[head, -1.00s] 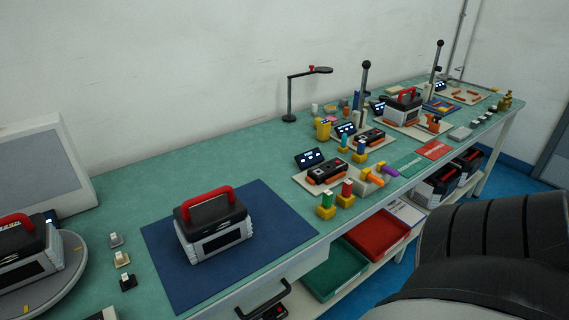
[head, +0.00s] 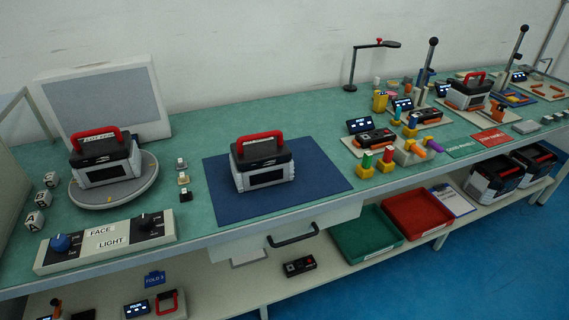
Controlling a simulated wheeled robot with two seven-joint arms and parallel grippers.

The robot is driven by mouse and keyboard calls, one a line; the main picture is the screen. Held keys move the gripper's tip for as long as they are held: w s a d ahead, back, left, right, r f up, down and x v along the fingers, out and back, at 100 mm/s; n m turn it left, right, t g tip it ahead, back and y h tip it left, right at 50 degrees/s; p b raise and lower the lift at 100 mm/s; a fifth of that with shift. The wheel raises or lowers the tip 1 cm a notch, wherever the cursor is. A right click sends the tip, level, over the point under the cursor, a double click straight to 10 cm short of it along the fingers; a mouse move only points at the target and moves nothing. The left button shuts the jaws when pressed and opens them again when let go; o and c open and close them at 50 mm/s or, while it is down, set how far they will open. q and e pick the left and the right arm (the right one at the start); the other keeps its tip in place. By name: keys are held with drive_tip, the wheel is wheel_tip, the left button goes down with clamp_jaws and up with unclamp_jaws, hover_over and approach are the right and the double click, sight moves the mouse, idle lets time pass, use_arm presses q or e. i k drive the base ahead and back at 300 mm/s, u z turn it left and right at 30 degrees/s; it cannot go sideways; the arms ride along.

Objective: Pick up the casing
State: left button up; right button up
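Several casings with grey bodies, black tops and red handles are in the head view. One casing (head: 264,166) stands upright on the dark blue mat (head: 322,180) in the middle of the bench. Another casing (head: 105,160) stands on the round grey turntable (head: 143,183) at the left. A further casing (head: 468,92) stands at the back right among fixtures. Two more dark casings, one of them this casing (head: 494,176), sit on the lower shelf at the right. Neither of my grippers is in view.
A panel with knobs marked FACE and LIGHT (head: 105,240) lies at the front left edge. Small blocks stand between turntable and mat. A green tray (head: 366,236) and a red tray (head: 416,213) sit below. The lever presses (head: 426,65) rise at the back right.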

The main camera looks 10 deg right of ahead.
sight(262, 159)
drive_tip(key=i, duration=0.5)
drive_tip(key=u, duration=3.3)
drive_tip(key=k, duration=0.85)
drive_tip(key=z, duration=0.55)
